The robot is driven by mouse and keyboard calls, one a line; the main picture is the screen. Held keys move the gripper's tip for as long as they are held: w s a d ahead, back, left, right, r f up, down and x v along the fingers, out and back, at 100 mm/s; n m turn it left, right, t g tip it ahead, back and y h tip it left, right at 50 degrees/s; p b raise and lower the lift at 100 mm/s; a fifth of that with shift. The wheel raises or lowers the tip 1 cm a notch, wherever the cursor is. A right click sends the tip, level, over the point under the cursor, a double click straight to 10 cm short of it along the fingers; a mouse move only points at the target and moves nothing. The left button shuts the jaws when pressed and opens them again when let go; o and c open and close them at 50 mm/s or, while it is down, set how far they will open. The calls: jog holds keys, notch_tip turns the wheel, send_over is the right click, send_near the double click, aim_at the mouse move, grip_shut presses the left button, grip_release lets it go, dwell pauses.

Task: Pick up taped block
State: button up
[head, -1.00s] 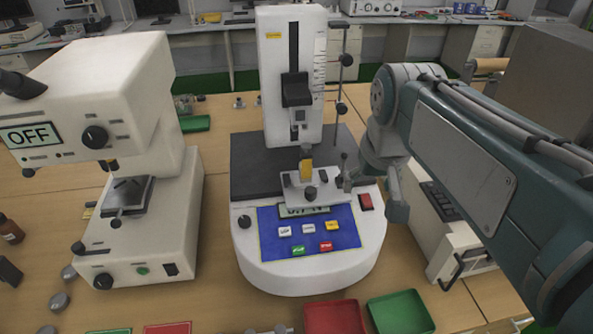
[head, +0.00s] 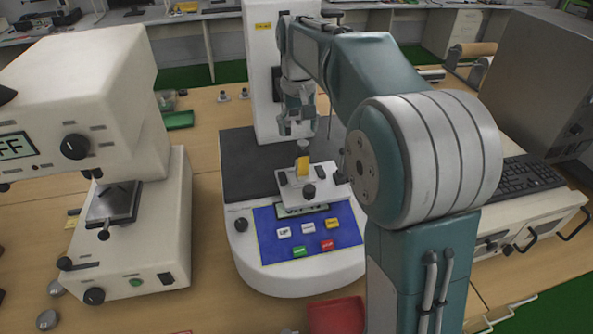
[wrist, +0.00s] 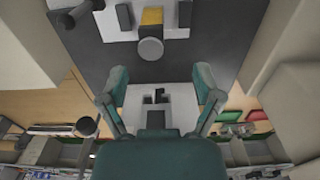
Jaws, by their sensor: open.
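The taped block appears as a small block with a yellow face (head: 302,167), upright in the small white fixture (head: 312,187) at the front of the force tester. In the wrist view its yellow face (wrist: 151,16) shows at the top, with a round grey end (wrist: 150,48) just below it. My gripper (head: 297,128) is open and empty, above and behind the block, in front of the tester's column. In the wrist view my gripper (wrist: 160,78) has its fingers spread, apart from the block.
The white tester column (head: 259,80) stands close behind my gripper. A white microscope-like machine (head: 130,215) stands at left, and a keyboard (head: 530,178) at right. A red tray (head: 336,315) lies in front. The dark plate (head: 245,165) beside the fixture is clear.

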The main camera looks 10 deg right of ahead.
aim_at(301, 149)
jog(key=f, duration=0.3)
jog(key=shift+d, duration=0.25)
jog(key=f, duration=0.4)
jog(key=shift+s+f, duration=0.25)
jog(key=shift+f, duration=0.15)
jog(key=shift+d+f, duration=0.2)
jog(key=shift+f, duration=0.25)
grip_shut()
